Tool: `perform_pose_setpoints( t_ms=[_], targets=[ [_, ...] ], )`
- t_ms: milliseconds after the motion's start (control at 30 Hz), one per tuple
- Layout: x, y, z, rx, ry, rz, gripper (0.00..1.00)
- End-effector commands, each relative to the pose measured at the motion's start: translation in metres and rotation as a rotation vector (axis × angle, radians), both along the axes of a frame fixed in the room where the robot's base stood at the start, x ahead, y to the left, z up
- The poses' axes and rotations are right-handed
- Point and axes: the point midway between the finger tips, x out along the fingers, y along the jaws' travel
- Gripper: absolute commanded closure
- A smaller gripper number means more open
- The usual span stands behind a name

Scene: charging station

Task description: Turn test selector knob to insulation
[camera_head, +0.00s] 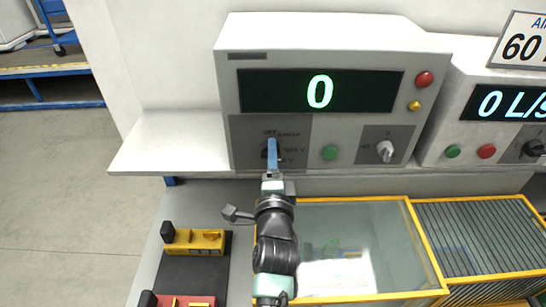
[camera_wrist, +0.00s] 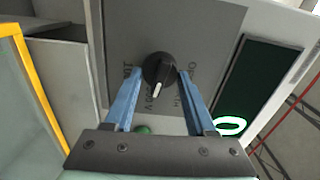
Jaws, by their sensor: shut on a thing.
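The test selector knob (camera_wrist: 153,67) is round and black with a white pointer. In the wrist view the pointer points down, toward the side with the green button (camera_wrist: 144,130), at a label ending in V. Other printed labels around the knob are partly hidden by my fingers. My gripper (camera_wrist: 160,76) has its two blue fingers on either side of the knob, shut on it. In the head view my gripper (camera_head: 271,146) is at the lower left panel of the tester (camera_head: 235,95), covering most of the knob. OFF is printed above it.
The tester's display (camera_head: 350,92) reads 0. A green button (camera_head: 329,152) and a second knob (camera_head: 386,151) are to the right of my gripper. A red button (camera_head: 424,79) is at upper right. A glass-topped yellow-framed case (camera_head: 409,293) lies below. The white shelf (camera_head: 165,140) at left is clear.

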Motion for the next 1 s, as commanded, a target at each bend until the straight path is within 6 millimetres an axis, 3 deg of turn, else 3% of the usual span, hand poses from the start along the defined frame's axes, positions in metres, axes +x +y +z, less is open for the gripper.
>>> perform_pose_setpoints(
  t_ms=[33,67,200,633,1000],
  targets=[
    [0.000,0.000,-0.001,-0.001,0.002,0.000,1.00],
    [0.000,0.000,-0.001,-0.001,0.002,0.000,0.39],
    [0.000,0.000,-0.001,-0.001,0.001,0.000,0.14],
    [-0.008,0.000,-0.001,-0.002,0.002,0.001,0.14],
    [-0.070,0.000,-0.004,-0.007,0.003,0.001,0.14]
  ],
)
